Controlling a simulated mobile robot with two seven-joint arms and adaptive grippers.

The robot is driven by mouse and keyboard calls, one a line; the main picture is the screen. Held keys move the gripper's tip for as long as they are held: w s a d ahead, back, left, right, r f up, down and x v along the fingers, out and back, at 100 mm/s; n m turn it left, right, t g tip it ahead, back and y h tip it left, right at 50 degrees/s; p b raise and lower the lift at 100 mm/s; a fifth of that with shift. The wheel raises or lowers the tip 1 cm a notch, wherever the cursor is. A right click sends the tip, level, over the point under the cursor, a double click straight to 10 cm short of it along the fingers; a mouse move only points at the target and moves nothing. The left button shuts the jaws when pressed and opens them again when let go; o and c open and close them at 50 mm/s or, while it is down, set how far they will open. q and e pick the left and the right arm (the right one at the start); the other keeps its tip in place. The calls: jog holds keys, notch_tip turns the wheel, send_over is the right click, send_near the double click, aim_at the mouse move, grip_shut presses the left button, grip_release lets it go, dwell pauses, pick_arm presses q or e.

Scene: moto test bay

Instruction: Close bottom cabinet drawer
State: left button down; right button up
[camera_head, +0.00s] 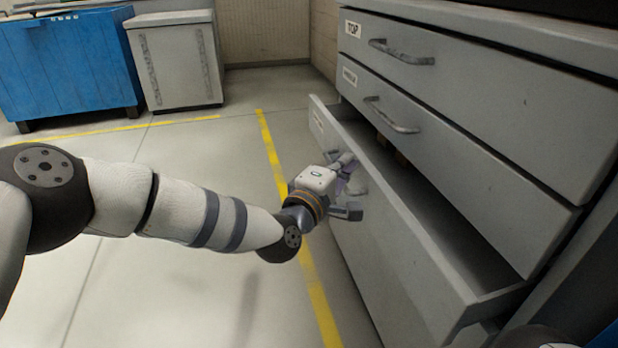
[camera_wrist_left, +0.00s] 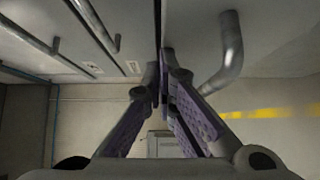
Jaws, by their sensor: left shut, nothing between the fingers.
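The bottom cabinet drawer (camera_head: 400,245) is pulled well out in the head view. Its grey front faces my left arm, and its open inside shows behind the front's top edge. My left gripper (camera_head: 348,185) is at the outer side of that front, toward its far end. In the left wrist view the purple-padded fingers of the left gripper (camera_wrist_left: 160,75) come together at their tips with nothing between them. The drawer's handle (camera_wrist_left: 231,50) is just right of the fingers there, outside them. Whether the fingertips touch the drawer is unclear. My right gripper is not in view.
The top drawer (camera_head: 470,75) and middle drawer (camera_head: 440,135) are shut, with protruding handles. A grey cabinet (camera_head: 178,62) and a blue cabinet (camera_head: 68,65) stand at the back left. The floor (camera_head: 190,300) left of the drawer is clear, with yellow lines.

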pick_arm(q)
jog(key=d+b, duration=0.1)
jog(key=d, duration=0.1)
jog(key=w+d+b, duration=0.1)
jog(key=d, duration=0.2)
jog(key=w+d+b, duration=0.1)
jog(key=d, duration=0.1)
jog(key=shift+d+f, duration=0.15)
jog(key=shift+f, duration=0.05)
jog(key=shift+w+d+r, duration=0.15)
jog(key=shift+w+d, duration=0.05)
jog(key=shift+d, duration=0.35)
jog(key=shift+d+r+b, duration=0.1)
jog(key=shift+r+b, duration=0.05)
jog(key=shift+b, duration=0.15)
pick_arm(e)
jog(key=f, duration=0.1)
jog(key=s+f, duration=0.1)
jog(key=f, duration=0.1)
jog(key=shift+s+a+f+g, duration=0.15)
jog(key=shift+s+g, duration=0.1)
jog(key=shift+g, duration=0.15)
pick_arm(q)
jog(key=shift+r, duration=0.1)
